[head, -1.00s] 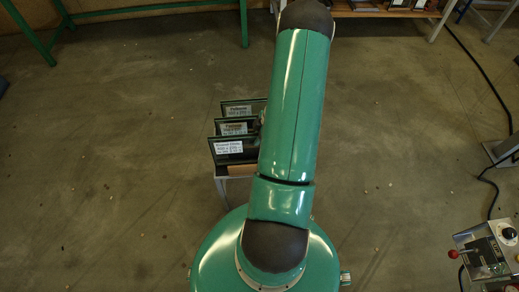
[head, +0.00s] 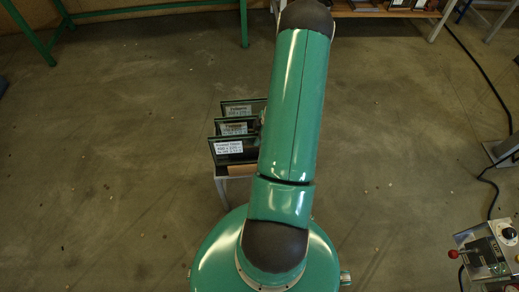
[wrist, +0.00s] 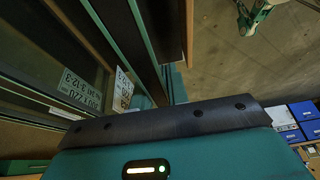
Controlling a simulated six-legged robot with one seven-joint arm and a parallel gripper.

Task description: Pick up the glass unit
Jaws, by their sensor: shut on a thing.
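Several dark glass units with white labels stand on edge, one behind another, just left of my arm. The front glass unit (head: 238,156) has the lowest label in the head view; my arm covers the right ends. In the wrist view a labelled glass pane (wrist: 62,68) fills the upper left, and dark upright edges run down to my gripper (wrist: 172,90). My gripper is shut on a glass unit at these edges; the contact is mostly hidden behind its dark bolted bar. I cannot tell from the head view which unit it holds.
The units stand on a small low stand (head: 232,178) close to my body. A green-framed table (head: 140,12) is at the back left, a shelf (head: 385,10) at the back. A control box (head: 485,255) and black cable are on the right. Floor to the left is clear.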

